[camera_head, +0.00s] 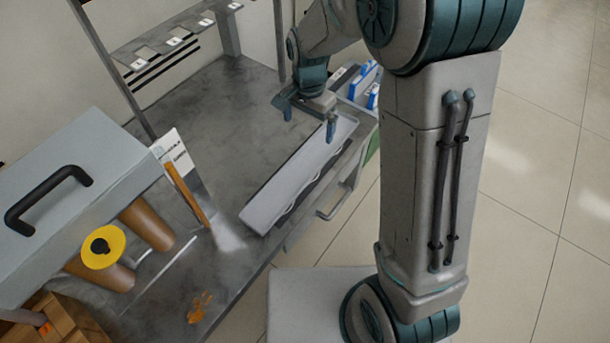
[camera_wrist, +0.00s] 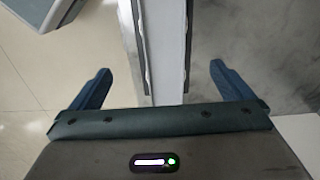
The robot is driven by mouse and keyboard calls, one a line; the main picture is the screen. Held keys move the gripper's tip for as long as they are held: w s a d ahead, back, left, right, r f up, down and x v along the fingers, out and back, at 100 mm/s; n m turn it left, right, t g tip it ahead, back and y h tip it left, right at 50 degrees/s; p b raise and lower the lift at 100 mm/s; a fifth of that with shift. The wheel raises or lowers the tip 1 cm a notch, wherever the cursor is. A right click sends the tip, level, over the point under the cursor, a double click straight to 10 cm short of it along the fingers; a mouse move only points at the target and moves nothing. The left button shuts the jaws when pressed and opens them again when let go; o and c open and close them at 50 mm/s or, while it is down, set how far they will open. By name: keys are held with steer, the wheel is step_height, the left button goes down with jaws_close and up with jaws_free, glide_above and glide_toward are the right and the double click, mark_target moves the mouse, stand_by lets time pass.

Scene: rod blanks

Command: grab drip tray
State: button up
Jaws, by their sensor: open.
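The drip tray (camera_head: 298,174) is a long, narrow, light grey tray lying along the front edge of the grey workbench in the head view. In the wrist view the tray (camera_wrist: 164,50) runs away from me between my two blue fingers. My gripper (camera_head: 308,118) is open over the tray's far end, with one finger on each side of the tray. In the wrist view my gripper (camera_wrist: 160,88) shows a clear gap between each finger and the tray. I cannot tell the exact height of the fingertips.
Blue-and-white items (camera_head: 364,84) sit in a bin beyond my gripper. An orange spill (camera_head: 199,307) marks the bench. The bench's middle is clear.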

step_height(320, 180, down, 3)
steer(key=b, duration=0.4)
glide_above(305, 166)
step_height(305, 166, down, 8)
steer(key=shift+s+r, duration=0.1)
steer(key=shift+r, duration=0.1)
step_height(305, 166, down, 5)
steer(key=b, duration=0.2)
steer(key=shift+f+b, duration=0.1)
steer(key=shift+b, duration=0.3)
steer(key=c, duration=1.2)
